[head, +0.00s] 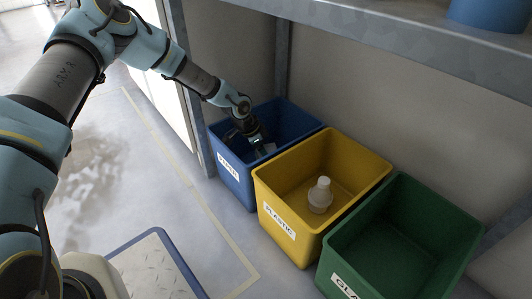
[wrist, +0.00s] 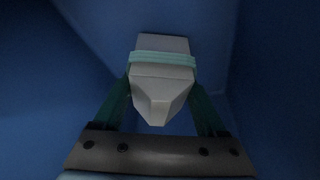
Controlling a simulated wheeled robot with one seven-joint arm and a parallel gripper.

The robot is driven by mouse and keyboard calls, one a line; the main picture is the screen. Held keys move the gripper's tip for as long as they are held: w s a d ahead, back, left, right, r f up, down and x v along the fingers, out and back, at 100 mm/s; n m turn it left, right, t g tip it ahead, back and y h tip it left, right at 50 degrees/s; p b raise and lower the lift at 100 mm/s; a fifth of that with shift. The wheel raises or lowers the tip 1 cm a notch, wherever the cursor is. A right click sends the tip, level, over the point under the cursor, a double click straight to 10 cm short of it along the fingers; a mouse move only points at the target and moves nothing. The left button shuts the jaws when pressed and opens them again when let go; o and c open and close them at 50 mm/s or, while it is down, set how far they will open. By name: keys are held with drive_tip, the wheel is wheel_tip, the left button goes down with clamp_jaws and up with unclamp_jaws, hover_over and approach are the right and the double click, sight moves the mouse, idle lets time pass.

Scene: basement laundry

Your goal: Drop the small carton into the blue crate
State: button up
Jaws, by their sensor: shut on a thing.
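The blue crate (head: 232,173) stands at the left of a row of three crates, with a white label on its front. My gripper (head: 262,148) is down inside the blue crate, below its rim. In the wrist view my gripper (wrist: 162,112) is shut on the small carton (wrist: 160,80), which is white-grey with a teal band and a tapered end. The carton lies between the two fingers, with blue crate walls around it. In the head view the carton is mostly hidden by the gripper. I cannot tell whether it touches the crate floor.
A yellow crate (head: 270,190) labelled PLASTIC holds a white bottle (head: 320,195). A green crate (head: 345,245) stands to its right and looks empty. A metal shelf (head: 420,45) overhangs the crates, and its upright post (head: 192,90) stands beside the blue crate.

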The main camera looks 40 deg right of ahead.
drive_tip(key=o, duration=1.4)
drive_tip(key=p+v, duration=0.6)
drive_tip(key=v, duration=0.7)
drive_tip(key=shift+s+d+r, duration=0.1)
drive_tip(key=shift+d+r, duration=0.05)
drive_tip(key=shift+r, duration=0.05)
